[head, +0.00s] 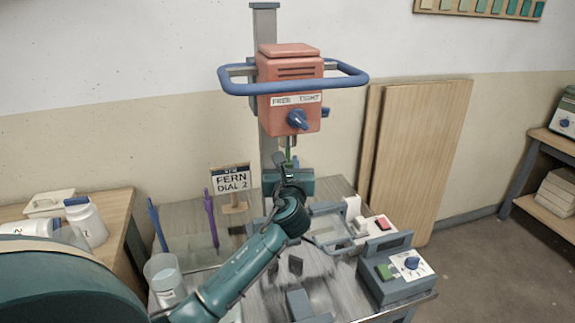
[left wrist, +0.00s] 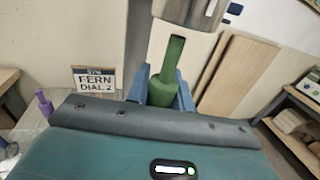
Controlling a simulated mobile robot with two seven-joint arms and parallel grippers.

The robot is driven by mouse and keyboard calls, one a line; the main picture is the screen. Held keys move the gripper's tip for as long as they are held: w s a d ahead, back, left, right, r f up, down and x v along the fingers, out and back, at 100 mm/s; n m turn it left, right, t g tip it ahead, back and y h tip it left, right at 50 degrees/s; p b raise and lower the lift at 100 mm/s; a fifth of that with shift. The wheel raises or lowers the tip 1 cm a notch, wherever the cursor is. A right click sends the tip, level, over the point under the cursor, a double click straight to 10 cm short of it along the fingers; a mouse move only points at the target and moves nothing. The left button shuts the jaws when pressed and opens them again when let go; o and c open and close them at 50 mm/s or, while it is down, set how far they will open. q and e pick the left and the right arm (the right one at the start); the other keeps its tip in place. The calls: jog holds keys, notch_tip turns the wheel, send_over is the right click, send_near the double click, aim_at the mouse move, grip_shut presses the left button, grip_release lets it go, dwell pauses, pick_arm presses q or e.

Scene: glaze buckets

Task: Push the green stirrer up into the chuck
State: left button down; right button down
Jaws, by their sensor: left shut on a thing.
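The green stirrer (left wrist: 172,62) stands upright in the left wrist view, with a thin shaft above a thicker collar. My left gripper (left wrist: 163,92) is shut on that thicker part, one blue finger on each side. The metal chuck (left wrist: 190,10) hangs just above the shaft's top; a narrow gap seems to show between them. In the head view the chuck (head: 289,141) is under the orange mixer head (head: 290,90), and a little green of the stirrer (head: 289,156) shows above my left gripper (head: 289,166). The stirrer's lower end is hidden. My right gripper is not in view.
A blue knob (head: 298,119) sits under the FREE/TIGHT label, and a blue ring handle (head: 345,81) surrounds the head. Blue (head: 157,222) and purple (head: 211,216) stirrers stand left of a FERN DIAL 2 sign (head: 231,179). A control box (head: 397,270) stands at right.

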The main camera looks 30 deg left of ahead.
aim_at(288, 157)
pick_arm(q)
jog(key=shift+r, duration=1.7)
dwell(1.9)
jog(key=c, duration=1.1)
grip_release()
jog(key=shift+c, duration=0.2)
